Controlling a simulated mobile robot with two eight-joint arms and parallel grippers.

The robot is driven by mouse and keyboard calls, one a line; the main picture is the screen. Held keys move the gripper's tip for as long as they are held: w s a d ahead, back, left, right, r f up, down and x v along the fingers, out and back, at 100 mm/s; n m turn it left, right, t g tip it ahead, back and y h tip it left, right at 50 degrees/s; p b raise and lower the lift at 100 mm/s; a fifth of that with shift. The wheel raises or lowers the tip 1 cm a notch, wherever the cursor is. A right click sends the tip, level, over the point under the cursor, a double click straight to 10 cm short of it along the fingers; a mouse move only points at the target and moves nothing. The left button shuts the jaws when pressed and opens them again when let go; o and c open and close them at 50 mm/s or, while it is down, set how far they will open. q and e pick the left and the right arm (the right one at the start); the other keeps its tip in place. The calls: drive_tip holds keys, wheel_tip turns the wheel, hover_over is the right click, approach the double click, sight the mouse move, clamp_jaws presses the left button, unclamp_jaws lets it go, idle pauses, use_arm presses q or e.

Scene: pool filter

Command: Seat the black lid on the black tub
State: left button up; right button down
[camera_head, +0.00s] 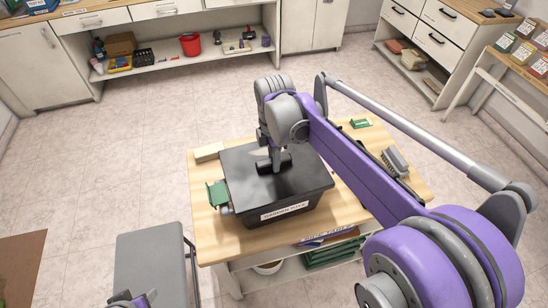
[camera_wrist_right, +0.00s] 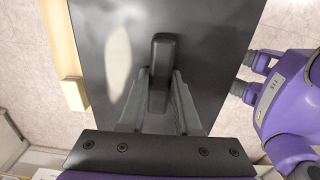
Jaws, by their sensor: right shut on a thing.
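The black lid (camera_head: 240,165) lies over the top of the black tub (camera_head: 290,212), which has a white label on its front and stands on a wooden-topped table. The lid looks roughly level and lined up with the rim; I cannot tell whether a small gap remains. My right gripper (camera_head: 274,158) comes down from above and is shut on the lid's raised handle. In the right wrist view, the fingers (camera_wrist_right: 158,102) flank the handle (camera_wrist_right: 160,65) on the glossy lid. Part of my left arm shows at the lower left of the head view; its jaw state is unclear.
A green item (camera_head: 217,194) sits close against the tub's left side. A wooden block (camera_head: 208,152) lies behind the tub's left corner. A grey brush-like object (camera_head: 395,162) lies on the table's right. A grey bench (camera_head: 150,265) stands front left. Open floor lies behind the table.

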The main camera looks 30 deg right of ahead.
drive_tip(key=shift+f, duration=0.3)
idle(0.4)
drive_tip(key=c, duration=0.5)
unclamp_jaws()
wheel_tip(320, 180, up, 11)
drive_tip(key=shift+f, duration=0.1)
idle(0.3)
